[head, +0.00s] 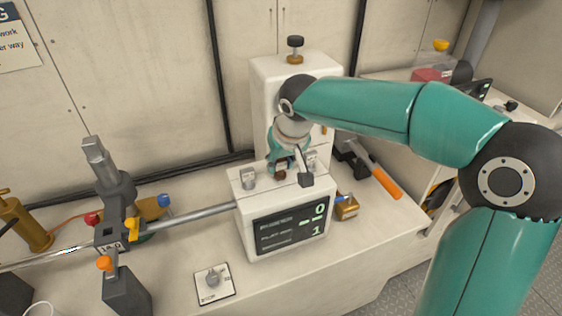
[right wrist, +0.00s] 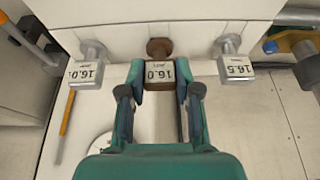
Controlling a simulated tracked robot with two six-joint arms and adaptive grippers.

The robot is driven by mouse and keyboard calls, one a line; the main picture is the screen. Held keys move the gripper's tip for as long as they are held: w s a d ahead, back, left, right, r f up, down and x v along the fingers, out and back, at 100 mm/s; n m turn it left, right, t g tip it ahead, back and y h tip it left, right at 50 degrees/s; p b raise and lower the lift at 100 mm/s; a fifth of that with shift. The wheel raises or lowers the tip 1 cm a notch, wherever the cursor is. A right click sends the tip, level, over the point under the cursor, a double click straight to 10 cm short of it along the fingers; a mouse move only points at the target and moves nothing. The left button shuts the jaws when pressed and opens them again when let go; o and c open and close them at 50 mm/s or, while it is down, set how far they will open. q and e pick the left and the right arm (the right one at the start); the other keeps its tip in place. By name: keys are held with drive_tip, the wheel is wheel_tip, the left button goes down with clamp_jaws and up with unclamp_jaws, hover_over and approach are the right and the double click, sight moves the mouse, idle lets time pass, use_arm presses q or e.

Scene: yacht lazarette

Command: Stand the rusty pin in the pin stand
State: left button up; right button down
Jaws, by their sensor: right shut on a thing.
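The rusty pin (right wrist: 159,48) has a brown shank and a square head labelled 16.0. My right gripper (right wrist: 160,88) is shut on that head, one finger on each side. In the head view my right gripper (head: 284,163) is over the white box with a display (head: 236,212), and the brown pin (head: 280,173) shows between two grey pins. In the wrist view the grey pins (right wrist: 91,62) and (right wrist: 232,60) flank it closely. The shank meets the white box; I cannot tell how deep it sits. My left gripper is not in view.
A small labelled plate with a knob (head: 213,283) lies on the bench in front. A clamp rig with a long rod (head: 190,215) stands left. A brass block (head: 347,207) and an orange-handled tool (head: 385,181) lie right. A tall white housing (head: 262,100) stands behind.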

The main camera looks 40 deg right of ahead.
drive_tip(key=c, duration=0.7)
unclamp_jaws()
drive_tip(key=v, duration=1.2)
